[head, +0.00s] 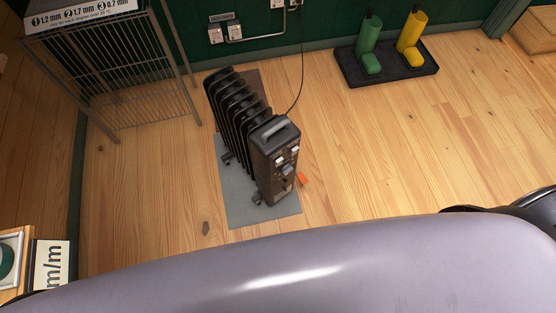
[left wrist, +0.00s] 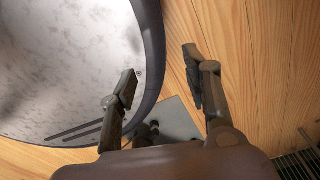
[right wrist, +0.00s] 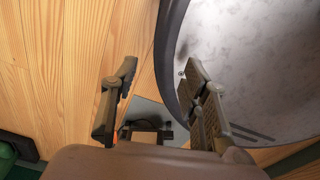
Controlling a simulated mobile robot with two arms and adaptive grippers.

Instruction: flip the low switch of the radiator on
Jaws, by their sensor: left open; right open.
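The black oil radiator (head: 243,135) stands upright on a grey mat (head: 236,205) on the wooden floor. Its control panel (head: 286,165) faces right and toward me, with small light switches (head: 287,156) on it; their on or off position is too small to tell. My left gripper (left wrist: 158,85) is open and empty in the left wrist view, above the floor. My right gripper (right wrist: 160,85) is open and empty in the right wrist view, with part of the radiator (right wrist: 145,132) showing low between its fingers. Neither gripper shows in the head view.
A wire rack (head: 125,75) stands left of the radiator. A black tray (head: 388,68) with a green and a yellow item stands at the back right. A cable runs from the radiator to wall sockets (head: 234,32). The floor right of the radiator is mostly clear.

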